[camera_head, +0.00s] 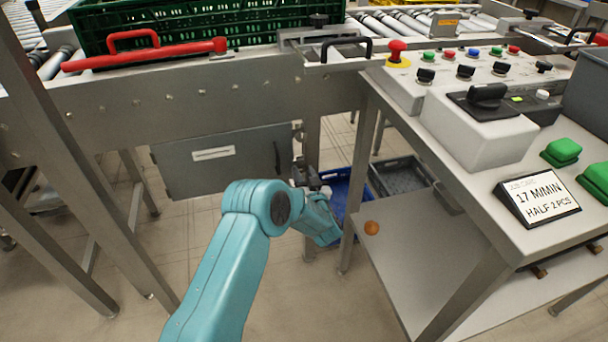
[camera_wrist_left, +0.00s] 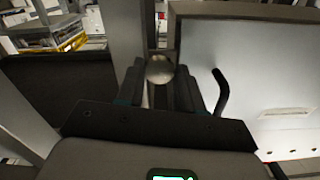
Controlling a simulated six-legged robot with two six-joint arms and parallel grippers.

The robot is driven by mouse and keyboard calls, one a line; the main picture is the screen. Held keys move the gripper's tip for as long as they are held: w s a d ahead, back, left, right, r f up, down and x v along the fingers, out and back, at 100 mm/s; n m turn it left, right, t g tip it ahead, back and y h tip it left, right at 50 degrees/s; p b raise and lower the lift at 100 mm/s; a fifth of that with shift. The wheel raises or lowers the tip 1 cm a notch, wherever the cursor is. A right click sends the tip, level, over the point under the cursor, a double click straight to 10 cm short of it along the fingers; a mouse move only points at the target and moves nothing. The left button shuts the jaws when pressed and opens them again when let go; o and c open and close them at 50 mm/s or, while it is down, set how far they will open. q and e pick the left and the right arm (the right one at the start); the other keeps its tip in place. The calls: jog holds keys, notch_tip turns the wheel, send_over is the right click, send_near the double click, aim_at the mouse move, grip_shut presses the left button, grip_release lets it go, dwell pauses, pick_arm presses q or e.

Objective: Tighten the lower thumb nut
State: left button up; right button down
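My left gripper (camera_head: 310,178) is low beside the table leg under the conveyor, at the right end of the grey cabinet. In the left wrist view its two dark fingers (camera_wrist_left: 160,85) point at a round, pale metal knob, seemingly the lower thumb nut (camera_wrist_left: 160,68). The nut lies between the fingertips, with a finger close on each side. Whether the fingers press on it cannot be told. In the head view the gripper hides this spot; a small round fitting (camera_head: 298,134) shows just above it. My right gripper is not in view.
The grey cabinet door (camera_head: 222,158) has a black handle (camera_wrist_left: 221,92) close right of the fingers in the wrist view. A blue crate (camera_head: 348,193) and a grey crate (camera_head: 398,176) stand behind. An orange ball (camera_head: 371,228) lies on the lower shelf (camera_head: 425,275).

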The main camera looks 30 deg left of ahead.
pick_arm(q)
jog(key=c, duration=0.4)
jog(key=shift+c, duration=0.2)
jog(key=m, duration=0.3)
jog(key=shift+m, duration=0.4)
jog(key=m+p, duration=0.1)
jog(key=m, duration=0.3)
jog(key=shift+m, duration=0.3)
jog(key=m+p, duration=0.1)
jog(key=m, duration=0.4)
jog(key=shift+m+p, duration=0.6)
jog(key=shift+m, duration=1.6)
